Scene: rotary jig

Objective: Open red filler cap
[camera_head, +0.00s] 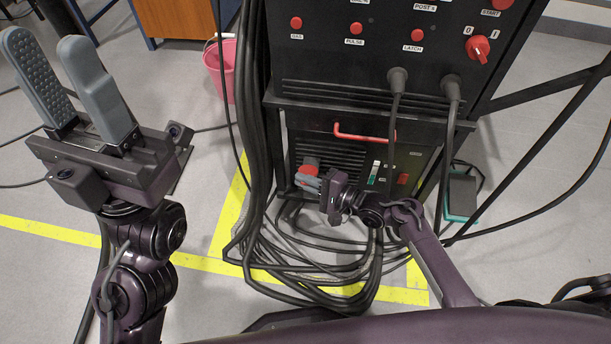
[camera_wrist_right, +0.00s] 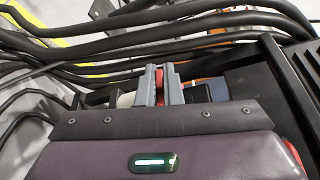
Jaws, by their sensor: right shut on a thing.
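The red filler cap (camera_head: 309,168) is at the lower left of the black cabinet's (camera_head: 350,150) lower front, partly hidden by my right gripper. My right gripper (camera_head: 302,180) reaches it from the right, with its grey fingers at the cap. In the right wrist view, the two fingers (camera_wrist_right: 161,88) are close together with a thin strip of the red cap (camera_wrist_right: 160,77) between them, so the gripper is shut on it. Most of the cap is hidden there. My left gripper (camera_head: 46,45) is raised at the far left, with its fingers apart and nothing between them.
Thick black cables (camera_head: 262,180) hang down the cabinet's left side and coil on the floor below the right gripper; they also cross the right wrist view (camera_wrist_right: 150,20). A red handle (camera_head: 364,136) is above. A pink bucket (camera_head: 221,70) stands behind. Yellow tape (camera_head: 60,233) marks the floor.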

